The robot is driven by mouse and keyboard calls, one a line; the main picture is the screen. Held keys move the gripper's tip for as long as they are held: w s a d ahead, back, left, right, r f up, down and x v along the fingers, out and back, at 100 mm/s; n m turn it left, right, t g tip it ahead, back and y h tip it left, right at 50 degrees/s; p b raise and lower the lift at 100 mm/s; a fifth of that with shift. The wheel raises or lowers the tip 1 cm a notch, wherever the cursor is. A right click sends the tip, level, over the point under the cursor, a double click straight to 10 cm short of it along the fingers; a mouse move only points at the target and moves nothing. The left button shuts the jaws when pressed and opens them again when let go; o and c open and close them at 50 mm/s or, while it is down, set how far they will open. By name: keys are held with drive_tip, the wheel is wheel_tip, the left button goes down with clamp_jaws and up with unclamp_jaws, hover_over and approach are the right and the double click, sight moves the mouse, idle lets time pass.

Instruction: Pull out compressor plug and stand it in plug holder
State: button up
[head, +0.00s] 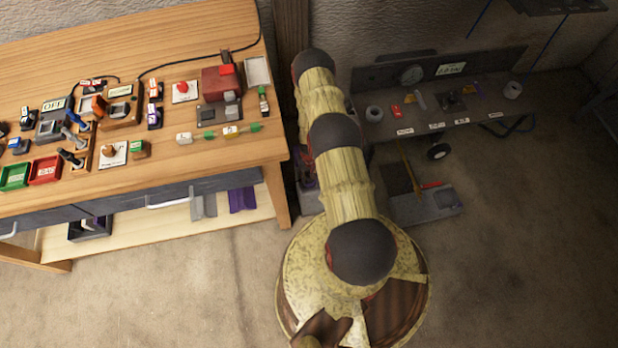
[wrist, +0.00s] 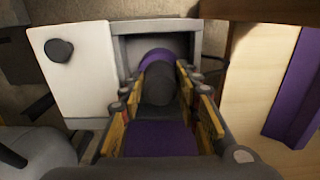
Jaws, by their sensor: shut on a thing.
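In the wrist view my gripper (wrist: 157,78) has its yellow-sided fingers shut on a dark, rounded thing, which I take to be the compressor plug (wrist: 158,88). A purple rounded part shows just beyond it, in the mouth of a grey box (wrist: 192,27). Whether the plug is still seated in there cannot be told. The box's white door (wrist: 85,75), with a dark knob, stands open to the left. In the head view my arm hides the gripper and the plug. I cannot pick out the plug holder with certainty.
A wooden workbench (head: 150,30) full of switches, trays and plugs stands at left. Its leg and shelf are close beside my arm. A dark bench (head: 460,118) with labelled items stands at right. The front floor is clear.

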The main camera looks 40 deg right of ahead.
clamp_jaws()
drive_tip(key=shift+r, duration=0.1)
drive_tip(key=shift+r+p, duration=2.4)
drive_tip(key=shift+r, duration=0.55)
